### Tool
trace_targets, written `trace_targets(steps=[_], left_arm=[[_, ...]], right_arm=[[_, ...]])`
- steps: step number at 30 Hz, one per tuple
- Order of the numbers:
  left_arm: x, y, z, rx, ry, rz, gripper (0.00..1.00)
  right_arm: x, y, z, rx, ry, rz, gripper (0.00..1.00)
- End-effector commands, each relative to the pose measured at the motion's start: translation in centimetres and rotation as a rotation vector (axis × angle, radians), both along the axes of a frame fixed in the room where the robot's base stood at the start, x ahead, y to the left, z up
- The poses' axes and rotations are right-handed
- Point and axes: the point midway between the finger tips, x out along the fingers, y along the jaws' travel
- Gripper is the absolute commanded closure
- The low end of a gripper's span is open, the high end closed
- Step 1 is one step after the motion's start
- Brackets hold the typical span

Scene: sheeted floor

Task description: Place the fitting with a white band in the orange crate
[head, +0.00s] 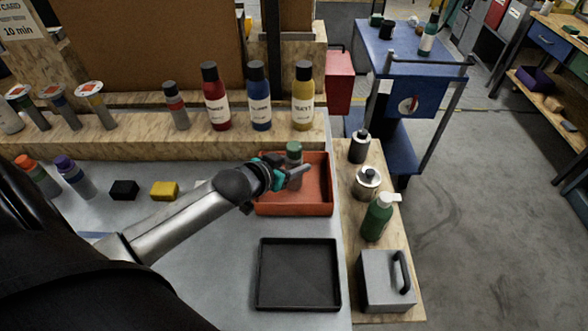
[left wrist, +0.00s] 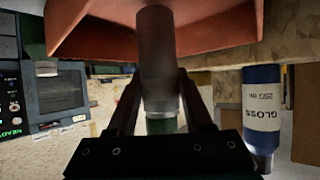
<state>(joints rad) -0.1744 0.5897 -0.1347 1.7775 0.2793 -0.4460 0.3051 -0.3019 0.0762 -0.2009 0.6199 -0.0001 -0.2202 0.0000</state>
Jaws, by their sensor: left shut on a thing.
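The orange crate (head: 322,209) stands on the light grey worktop at its right edge, and its wall fills the top of the left wrist view (left wrist: 225,25). My left gripper (head: 294,171) is over the back part of the crate, shut on a grey fitting (head: 293,148) with a green end on top. The fitting is roughly upright. In the left wrist view this fitting (left wrist: 158,60) runs between the fingers, with a pale band close to its green end. I cannot tell whether its lower end touches the crate. My right gripper is not in view.
A black tray (head: 298,275) lies in front of the crate. Red, blue (head: 259,100) and yellow bottles stand on the wooden ledge behind. Fittings with orange and purple (head: 75,175) ends, and black and yellow (head: 164,191) blocks, are at left. A green pump bottle (head: 377,218) stands at right.

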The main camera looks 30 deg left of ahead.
Motion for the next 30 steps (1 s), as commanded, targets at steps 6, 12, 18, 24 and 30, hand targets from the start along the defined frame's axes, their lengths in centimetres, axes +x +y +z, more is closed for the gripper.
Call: trace_targets(steps=[6, 12, 18, 24, 30], left_arm=[[0.09, -0.04, -1.28, -0.001, -0.005, -0.001, 1.0], [0.09, -0.04, -1.25, -0.001, -0.005, -0.001, 1.0], [0.02, -0.03, -1.65, -0.001, -0.001, -0.001, 0.39], [0.01, -0.03, -1.64, -0.001, -0.001, -0.001, 0.19], [0.01, -0.02, -1.62, -0.001, -0.001, -0.001, 0.19]], right_arm=[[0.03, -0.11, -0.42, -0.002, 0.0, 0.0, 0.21], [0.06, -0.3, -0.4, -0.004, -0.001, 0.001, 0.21], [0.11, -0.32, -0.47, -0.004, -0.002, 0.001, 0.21], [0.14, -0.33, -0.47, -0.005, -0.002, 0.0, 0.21], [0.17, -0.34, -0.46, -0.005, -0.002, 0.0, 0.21]])
